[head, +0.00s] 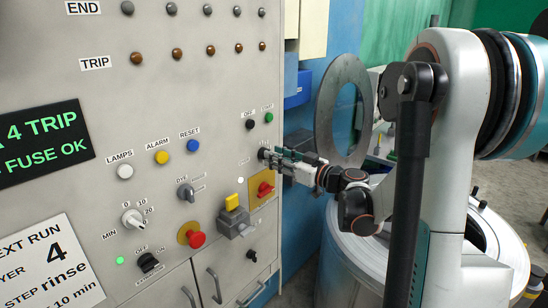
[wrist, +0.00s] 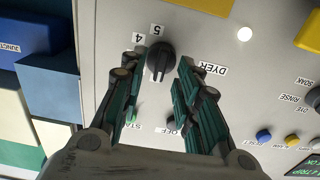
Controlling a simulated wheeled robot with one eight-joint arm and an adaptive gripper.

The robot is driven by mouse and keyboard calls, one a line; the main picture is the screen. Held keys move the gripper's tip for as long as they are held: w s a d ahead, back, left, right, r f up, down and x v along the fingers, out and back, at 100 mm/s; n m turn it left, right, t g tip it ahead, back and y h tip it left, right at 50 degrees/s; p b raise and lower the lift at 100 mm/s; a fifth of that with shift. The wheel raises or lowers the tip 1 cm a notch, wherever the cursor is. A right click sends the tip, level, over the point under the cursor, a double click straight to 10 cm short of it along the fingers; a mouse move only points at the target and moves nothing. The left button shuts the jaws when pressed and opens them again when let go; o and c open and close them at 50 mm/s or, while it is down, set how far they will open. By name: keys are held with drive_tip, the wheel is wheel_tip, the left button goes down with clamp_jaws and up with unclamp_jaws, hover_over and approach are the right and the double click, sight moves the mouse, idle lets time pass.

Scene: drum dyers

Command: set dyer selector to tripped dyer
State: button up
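The dyer selector is a black rotary knob (wrist: 161,57) on the grey panel, with labels 4 and 5 and the word DYER (wrist: 207,69) around it, upside down in the wrist view. In the head view the knob (head: 263,153) is partly hidden by my gripper (head: 277,157). My gripper (wrist: 162,72) is open, with one finger on each side of the knob; I cannot tell whether they touch it. Which number the knob points at is unclear. The green-lettered display (head: 41,141) reads "4 TRIP" and "FUSE OK", cut off at the left.
Black OFF (head: 250,125) and green START (head: 268,117) buttons sit above the selector. A red switch on a yellow plate (head: 265,189) and a yellow-topped grey block (head: 232,219) are below. A metal ring (head: 326,110) stands right of the panel. A card (head: 51,266) shows dyer 4.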

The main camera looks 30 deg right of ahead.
drive_tip(key=shift+w+a, duration=0.25)
drive_tip(key=shift+w, duration=0.4)
clamp_jaws()
drive_tip(key=shift+m, duration=0.3)
drive_tip(key=m+b, duration=0.2)
drive_tip(key=m, duration=0.5)
drive_tip(key=m+b, duration=0.2)
drive_tip(key=m, duration=0.6)
drive_tip(key=m+b, duration=0.2)
drive_tip(key=m, duration=0.6)
drive_tip(key=shift+d+f, duration=0.15)
drive_tip(key=shift+f, duration=0.2)
